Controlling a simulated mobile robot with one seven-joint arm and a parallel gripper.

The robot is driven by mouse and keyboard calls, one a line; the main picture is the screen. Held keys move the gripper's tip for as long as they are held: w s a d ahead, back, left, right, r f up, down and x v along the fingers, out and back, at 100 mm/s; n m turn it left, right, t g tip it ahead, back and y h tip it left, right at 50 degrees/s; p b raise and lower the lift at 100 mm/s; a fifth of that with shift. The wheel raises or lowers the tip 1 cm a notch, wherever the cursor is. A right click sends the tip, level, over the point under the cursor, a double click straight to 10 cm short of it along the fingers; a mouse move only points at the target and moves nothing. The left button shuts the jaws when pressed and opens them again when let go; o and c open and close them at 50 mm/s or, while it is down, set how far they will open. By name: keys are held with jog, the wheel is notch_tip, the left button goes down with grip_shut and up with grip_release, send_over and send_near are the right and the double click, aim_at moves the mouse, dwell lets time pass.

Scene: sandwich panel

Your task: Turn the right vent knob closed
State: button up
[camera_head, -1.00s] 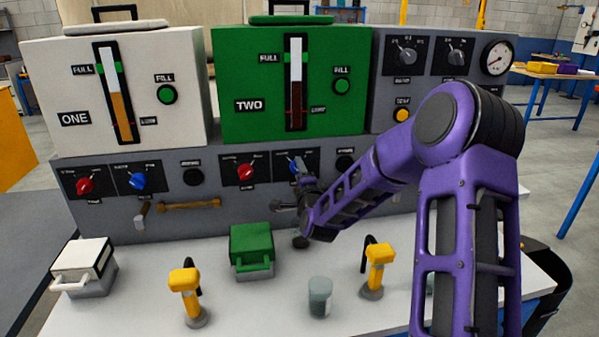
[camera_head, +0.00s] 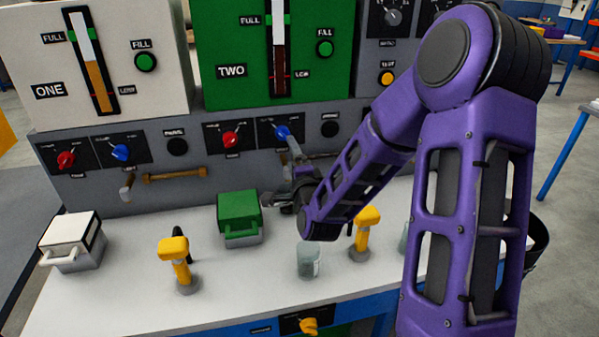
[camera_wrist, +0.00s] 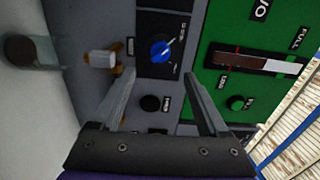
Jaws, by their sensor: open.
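The blue knob (camera_head: 282,132) is on the small black plate below the green unit marked TWO, right of a red knob (camera_head: 231,139). I take it as the right vent knob; the plate's small print is not readable. In the wrist view the blue knob (camera_wrist: 160,50) shows ahead, between and beyond the fingertips, with a pale pointer mark. My gripper (camera_wrist: 160,74) is open, its fingers apart with nothing between them. In the head view my gripper (camera_head: 280,174) is just below the blue knob, partly hidden by my arm.
A green box (camera_head: 238,217), a clear cup (camera_head: 308,260) and yellow-topped taps (camera_head: 174,248) stand on the white bench. A valve handle (camera_wrist: 100,59) juts out beside the knob plate. A black knob (camera_wrist: 150,103) is near the fingers.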

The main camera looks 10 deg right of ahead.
jog(key=s+p, duration=0.2)
jog(key=s, duration=0.1)
jog(key=s+p, duration=0.1)
jog(key=s, duration=0.1)
jog(key=shift+d+r+p, duration=0.1)
jog(key=shift+r+p, duration=0.2)
jog(key=shift+p, duration=0.05)
jog(key=s+p, duration=0.1)
jog(key=p, duration=0.2)
jog(key=s+p, duration=0.1)
jog(key=p, duration=0.3)
jog(key=shift+s+f, duration=0.3)
